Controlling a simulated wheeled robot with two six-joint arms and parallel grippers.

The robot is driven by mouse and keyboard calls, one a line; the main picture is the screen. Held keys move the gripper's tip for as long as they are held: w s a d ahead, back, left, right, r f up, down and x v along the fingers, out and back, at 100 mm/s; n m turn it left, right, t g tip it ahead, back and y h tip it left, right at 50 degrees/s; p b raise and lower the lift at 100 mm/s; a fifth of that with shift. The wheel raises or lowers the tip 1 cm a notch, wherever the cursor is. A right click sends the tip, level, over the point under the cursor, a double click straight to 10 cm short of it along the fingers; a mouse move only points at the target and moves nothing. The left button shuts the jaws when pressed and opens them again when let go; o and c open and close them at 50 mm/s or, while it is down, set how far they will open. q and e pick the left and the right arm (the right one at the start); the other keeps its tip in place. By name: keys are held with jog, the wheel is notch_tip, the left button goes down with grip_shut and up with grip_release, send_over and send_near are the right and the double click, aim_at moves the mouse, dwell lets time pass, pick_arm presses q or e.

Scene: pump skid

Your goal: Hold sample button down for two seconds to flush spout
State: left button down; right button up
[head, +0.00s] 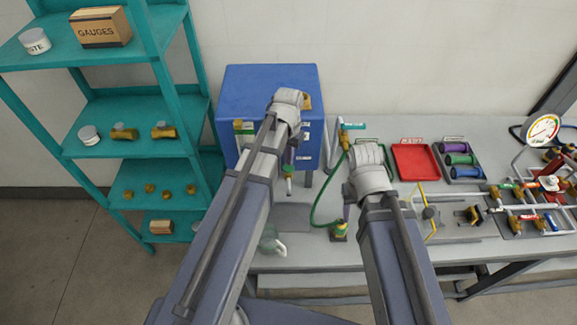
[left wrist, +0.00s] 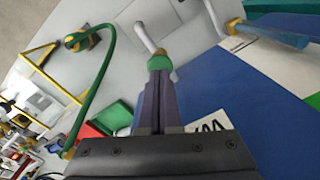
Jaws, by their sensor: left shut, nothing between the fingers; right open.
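The blue box (head: 265,90) stands at the back of the bench, and its blue face (left wrist: 235,100) fills the right of the left wrist view. A green collar-like part (left wrist: 159,62) with a brass fitting and a pale bent spout (left wrist: 147,38) shows just beyond my left fingertips; it also shows in the head view (head: 288,169). I cannot tell whether the green part is the sample button. My left gripper (left wrist: 157,75) is shut and empty, its tips overlapping the green part in view; contact is unclear. My right gripper (head: 347,208) is open, mostly hidden behind its wrist.
A clear vessel with a white handle (head: 279,248) stands at the bench front. A green hose (head: 316,205) runs to a brass fitting (head: 339,231). A red tray (head: 415,162), pipework and a gauge (head: 543,128) lie right. A teal shelf (head: 130,150) stands left.

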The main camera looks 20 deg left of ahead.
pick_arm(q)
jog(key=shift+r+p, duration=2.5)
jog(key=shift+r, duration=0.1)
jog(key=shift+f, duration=0.1)
jog(key=s+d+f+b, duration=0.5)
jog(key=s+f+b, duration=0.2)
jog(key=f+b, duration=0.2)
jog(key=s+d+f+m+y+b, duration=0.1)
jog(key=s+d+f+b, duration=0.4)
jog(key=s+f+b, duration=0.2)
jog(key=shift+s+d+f+b, duration=0.15)
jog(key=shift+d+f+b, duration=0.1)
jog(key=shift+f+b, duration=0.7)
jog(key=shift+s+r, duration=0.1)
